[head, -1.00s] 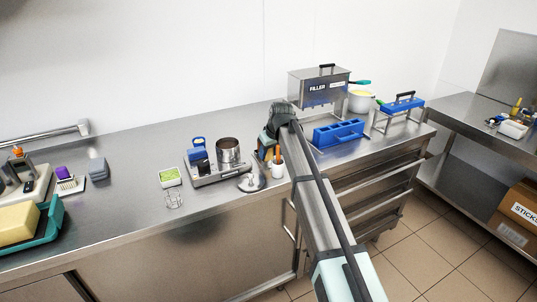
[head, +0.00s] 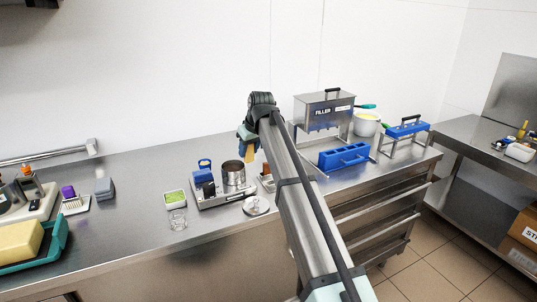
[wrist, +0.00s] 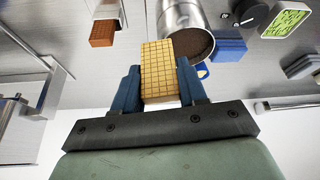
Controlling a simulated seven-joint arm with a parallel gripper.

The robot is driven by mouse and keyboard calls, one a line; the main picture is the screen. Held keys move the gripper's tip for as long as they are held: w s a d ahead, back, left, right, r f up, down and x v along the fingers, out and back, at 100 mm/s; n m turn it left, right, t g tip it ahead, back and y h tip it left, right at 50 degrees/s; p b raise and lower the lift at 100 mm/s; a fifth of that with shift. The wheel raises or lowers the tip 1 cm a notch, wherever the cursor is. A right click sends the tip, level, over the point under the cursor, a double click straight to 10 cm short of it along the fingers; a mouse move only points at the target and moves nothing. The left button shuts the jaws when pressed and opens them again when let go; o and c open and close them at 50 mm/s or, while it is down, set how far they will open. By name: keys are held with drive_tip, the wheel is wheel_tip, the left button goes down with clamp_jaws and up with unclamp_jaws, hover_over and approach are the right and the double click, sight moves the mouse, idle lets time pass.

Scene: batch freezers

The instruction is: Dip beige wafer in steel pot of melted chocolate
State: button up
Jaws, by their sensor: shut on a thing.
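My gripper (wrist: 160,86) is shut on the beige wafer (wrist: 158,62), a waffle-patterned block held between its blue fingers in the wrist view. In the head view the wafer (head: 249,154) hangs below my gripper (head: 248,142), above the counter. The steel pot (head: 233,179) stands on a grey base (head: 220,192), just below and left of the wafer in the picture. In the wrist view the pot (wrist: 177,14) lies beyond the wafer, with dark brown chocolate (wrist: 194,44) showing at its mouth. The wafer overlaps the pot in that view; I see no clear contact.
A round lid (head: 256,206) lies in front of the pot. A green-filled tray (head: 175,198) and a small clear or wire holder (head: 178,220) stand to its left. A reddish-brown block (wrist: 102,32) sits near the wafer. A blue rack (head: 343,156) is to the right.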

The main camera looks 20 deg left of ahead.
drive_tip(key=shift+a+r+m, duration=0.6)
drive_tip(key=shift+a+r, duration=1.2)
drive_tip(key=shift+a, duration=1.4)
drive_tip(key=shift+s+f, duration=0.15)
drive_tip(key=shift+f, duration=2.35)
drive_tip(key=shift+s+f, duration=0.1)
drive_tip(key=shift+f, duration=2.4)
wheel_tip(320, 180, up, 8)
drive_tip(key=shift+r, duration=0.15)
